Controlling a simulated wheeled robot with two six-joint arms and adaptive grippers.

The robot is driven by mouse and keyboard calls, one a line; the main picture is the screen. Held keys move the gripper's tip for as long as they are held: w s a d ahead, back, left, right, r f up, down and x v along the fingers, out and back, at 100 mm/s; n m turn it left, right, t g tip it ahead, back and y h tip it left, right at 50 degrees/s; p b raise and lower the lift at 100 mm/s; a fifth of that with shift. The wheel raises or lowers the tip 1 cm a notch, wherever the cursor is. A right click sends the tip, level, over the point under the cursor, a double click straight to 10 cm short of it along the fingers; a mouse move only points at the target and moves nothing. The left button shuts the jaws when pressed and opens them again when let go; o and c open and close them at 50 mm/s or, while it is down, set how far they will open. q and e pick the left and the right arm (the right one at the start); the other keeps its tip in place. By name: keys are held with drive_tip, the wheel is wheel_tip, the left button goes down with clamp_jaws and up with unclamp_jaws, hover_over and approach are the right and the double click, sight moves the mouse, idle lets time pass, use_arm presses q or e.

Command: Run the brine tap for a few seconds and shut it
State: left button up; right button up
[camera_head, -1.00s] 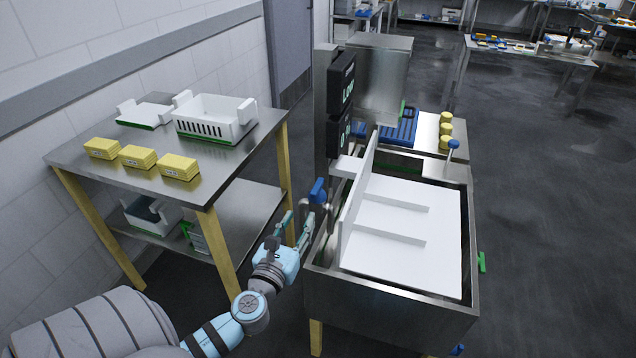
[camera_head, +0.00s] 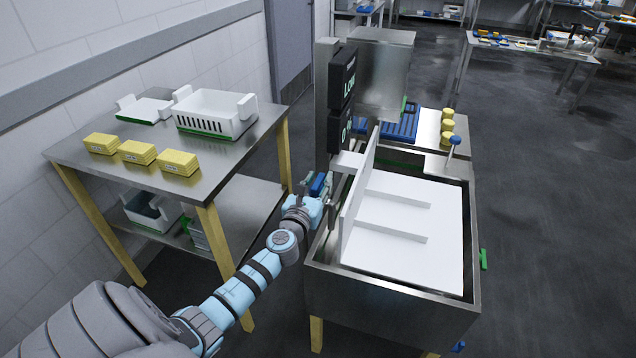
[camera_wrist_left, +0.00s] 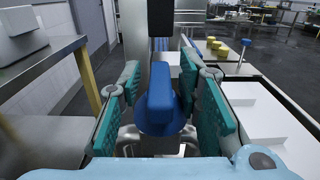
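The tap's blue handle (camera_head: 317,184) stands at the left rim of the steel basin (camera_head: 390,313) in the head view. In the left wrist view the same blue handle (camera_wrist_left: 160,97) sits upright on a round blue base over a metal body. My left gripper (camera_head: 321,181) is at the handle. In the wrist view its teal finger pads (camera_wrist_left: 165,100) stand on both sides of the handle, with visible gaps, so it is open around it. The tap's outlet is mostly hidden by the gripper, and I cannot see any flow. My right gripper is not in view.
White panels (camera_head: 395,260) lie in the basin, with an upright white board (camera_head: 359,190) close to the tap. A dark display (camera_head: 342,80) stands behind. On the left, a steel table (camera_head: 225,160) holds yellow blocks (camera_head: 137,152) and a white crate (camera_head: 215,113).

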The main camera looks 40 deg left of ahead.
use_arm(q)
clamp_jaws()
